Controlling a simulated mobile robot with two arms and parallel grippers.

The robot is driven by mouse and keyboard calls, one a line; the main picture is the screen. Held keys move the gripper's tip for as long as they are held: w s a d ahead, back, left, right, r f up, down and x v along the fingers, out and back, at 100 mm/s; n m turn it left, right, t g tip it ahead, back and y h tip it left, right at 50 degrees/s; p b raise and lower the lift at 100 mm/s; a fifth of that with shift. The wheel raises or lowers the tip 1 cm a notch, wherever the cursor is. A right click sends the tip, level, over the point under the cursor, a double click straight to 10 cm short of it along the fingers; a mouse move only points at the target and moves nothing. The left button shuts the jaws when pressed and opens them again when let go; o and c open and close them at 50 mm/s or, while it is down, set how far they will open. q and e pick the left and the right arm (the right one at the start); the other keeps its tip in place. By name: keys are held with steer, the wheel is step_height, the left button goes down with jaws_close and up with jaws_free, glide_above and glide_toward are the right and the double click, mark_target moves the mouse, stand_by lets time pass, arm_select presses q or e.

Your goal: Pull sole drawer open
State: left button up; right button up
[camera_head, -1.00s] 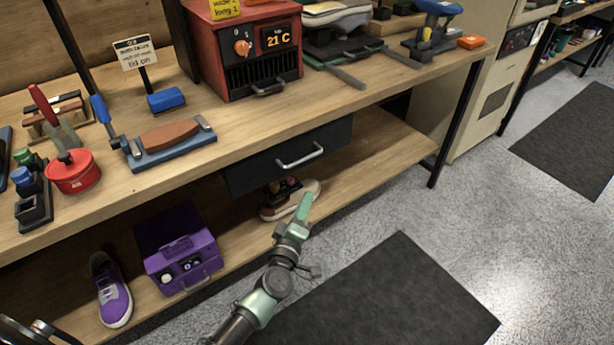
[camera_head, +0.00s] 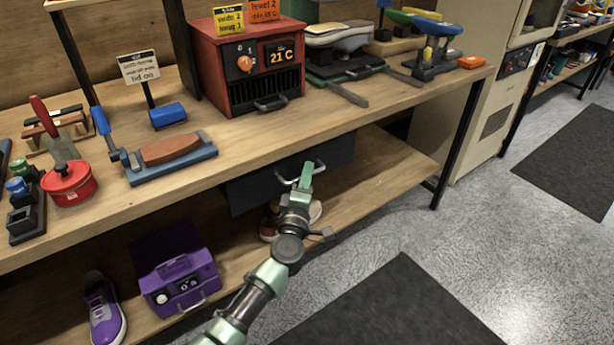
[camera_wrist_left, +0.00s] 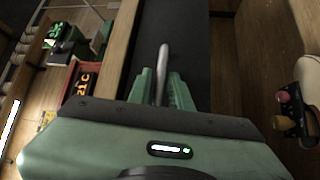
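The dark drawer (camera_head: 250,190) under the bench top is shut, with its front below the wooden edge. Its silver bar handle (camera_head: 284,181) is partly covered by my left gripper (camera_head: 307,170), which is at the handle's right part. In the left wrist view the handle (camera_wrist_left: 162,65) lies between the two green fingers of my left gripper (camera_wrist_left: 161,88), in front of the dark drawer front (camera_wrist_left: 187,45). The fingers stand apart on either side of the bar; firm contact cannot be made out. My right gripper is not in view.
A brown shoe (camera_head: 315,211) on the lower shelf is partly hidden behind my left arm. A purple box (camera_head: 180,270) and a purple sneaker (camera_head: 104,310) stand further left. A red heater (camera_head: 245,70) stands on the bench. Open floor with a dark mat (camera_head: 400,305) lies in front.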

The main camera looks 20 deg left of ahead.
arm_select(q)
jaws_close()
stand_by(1.4)
